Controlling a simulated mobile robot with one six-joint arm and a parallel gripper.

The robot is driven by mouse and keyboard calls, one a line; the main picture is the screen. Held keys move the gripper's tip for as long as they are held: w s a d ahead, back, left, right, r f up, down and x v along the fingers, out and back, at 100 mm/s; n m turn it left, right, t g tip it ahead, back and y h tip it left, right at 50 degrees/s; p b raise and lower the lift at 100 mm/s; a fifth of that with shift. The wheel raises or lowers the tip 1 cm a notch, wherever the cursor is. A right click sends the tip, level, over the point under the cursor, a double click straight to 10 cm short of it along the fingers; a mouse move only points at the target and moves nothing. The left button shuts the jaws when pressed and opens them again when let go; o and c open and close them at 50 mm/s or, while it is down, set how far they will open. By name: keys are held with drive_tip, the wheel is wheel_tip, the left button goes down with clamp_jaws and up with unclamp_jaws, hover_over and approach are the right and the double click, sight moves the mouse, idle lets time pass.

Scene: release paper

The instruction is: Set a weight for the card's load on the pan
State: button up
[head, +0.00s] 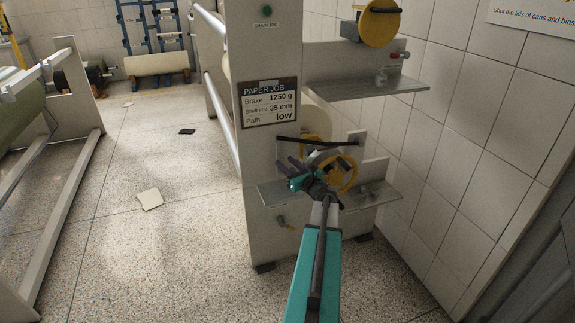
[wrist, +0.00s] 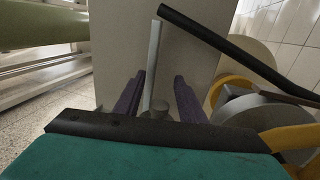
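The job card (head: 270,103) on the machine's side panel reads Brake 1250 g, shaft end 35 mm, path low. My gripper (head: 298,168) is in front of the panel below the card, left of a yellow wheel (head: 347,172). In the wrist view its purple fingers (wrist: 159,78) stand apart. A thin pale rod (wrist: 154,65) and a small grey piece (wrist: 160,106) show between the fingers, with gaps at both sides. I cannot tell whether the grey piece is a weight or part of the hanger. The pan is not clearly visible.
A dark lever (head: 318,142) crosses above my gripper; in the wrist view the lever (wrist: 235,52) runs close at the right. A lower shelf (head: 376,198) carries small grey pieces. An upper shelf (head: 350,86) holds another grey piece (head: 381,78). The floor at left is mostly open.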

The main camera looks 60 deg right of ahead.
drive_tip(key=shift+r, duration=0.2)
drive_tip(key=v, duration=1.2)
drive_tip(key=shift+f, duration=0.1)
idle(0.8)
